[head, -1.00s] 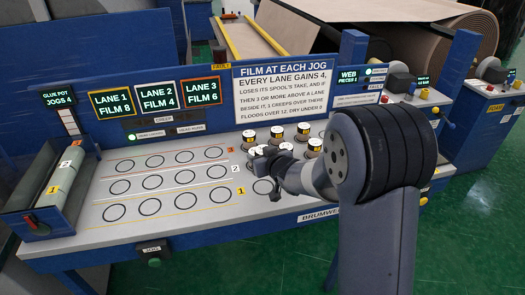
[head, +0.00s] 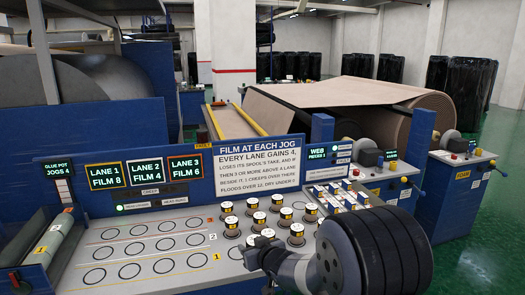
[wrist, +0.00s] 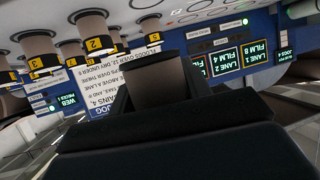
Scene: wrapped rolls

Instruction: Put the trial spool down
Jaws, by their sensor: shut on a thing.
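My gripper (head: 262,256) is at the front edge of the sloped console, just in front of a group of spools. In the wrist view my gripper (wrist: 158,100) is shut on a brown spool (wrist: 157,84), which sits between the dark fingers. In the head view the held spool cannot be told apart from the gripper and the spools behind it. Several brown spools with pale tops and yellow number bands, such as this one (head: 297,232), stand upright on the console. Whether the held spool touches anything is hidden.
Left of the spools, the console (head: 190,262) has three rows of empty rings. Screens read lane 1 film 8 (head: 107,175), lane 2 film 4 (head: 146,170), lane 3 film 6 (head: 186,167). A rules sign (head: 265,158) stands behind. A roller (head: 50,240) is at left.

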